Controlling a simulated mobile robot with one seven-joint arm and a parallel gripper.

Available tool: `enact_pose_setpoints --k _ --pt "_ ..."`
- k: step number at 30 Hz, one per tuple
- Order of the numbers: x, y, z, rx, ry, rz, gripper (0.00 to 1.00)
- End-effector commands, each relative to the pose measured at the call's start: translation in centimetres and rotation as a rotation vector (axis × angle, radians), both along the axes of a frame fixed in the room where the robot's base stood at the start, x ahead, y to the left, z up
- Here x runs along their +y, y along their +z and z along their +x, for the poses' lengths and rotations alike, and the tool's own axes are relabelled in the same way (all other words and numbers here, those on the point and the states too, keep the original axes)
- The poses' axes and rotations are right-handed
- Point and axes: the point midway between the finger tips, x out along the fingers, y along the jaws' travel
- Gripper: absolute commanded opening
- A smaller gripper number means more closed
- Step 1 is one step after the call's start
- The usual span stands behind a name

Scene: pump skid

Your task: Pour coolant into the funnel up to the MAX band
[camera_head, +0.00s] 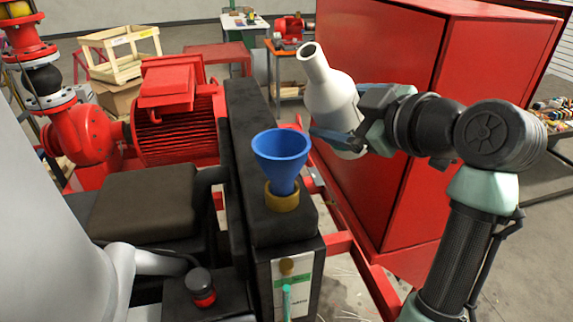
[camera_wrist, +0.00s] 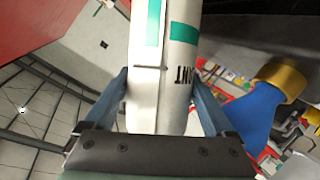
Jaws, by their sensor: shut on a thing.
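A white coolant bottle (camera_head: 331,98) with a narrow neck is in my gripper (camera_head: 340,137), up and to the right of the funnel. It leans to the left, with its mouth pointing up and left. In the wrist view the bottle (camera_wrist: 163,70) stands between both fingers of my gripper (camera_wrist: 165,105), with green label patches and partly readable lettering. The blue funnel (camera_head: 281,155) sits upright in a brass-coloured neck (camera_head: 282,197) on the black tank (camera_head: 262,228). The funnel (camera_wrist: 250,110) also shows at the right of the wrist view. A sight gauge (camera_head: 287,290) with a green band is on the tank's front, partly cut off.
A tall red cabinet (camera_head: 455,60) stands close behind my gripper and the bottle. A red motor (camera_head: 172,110) and a red pump (camera_head: 85,135) are at the left. A red skid rail (camera_head: 345,232) runs right of the tank.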

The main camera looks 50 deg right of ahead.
Motion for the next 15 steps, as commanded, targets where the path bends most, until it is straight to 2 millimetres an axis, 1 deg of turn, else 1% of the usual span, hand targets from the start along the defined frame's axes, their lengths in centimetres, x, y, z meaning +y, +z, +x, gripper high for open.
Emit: enact_pose_setpoints --k 1,15 --pt "-0.1 0.8 0.0 -0.006 0.0 0.029 0.17" --pt "-1.2 1.0 -0.1 -0.021 0.0 0.329 0.17"
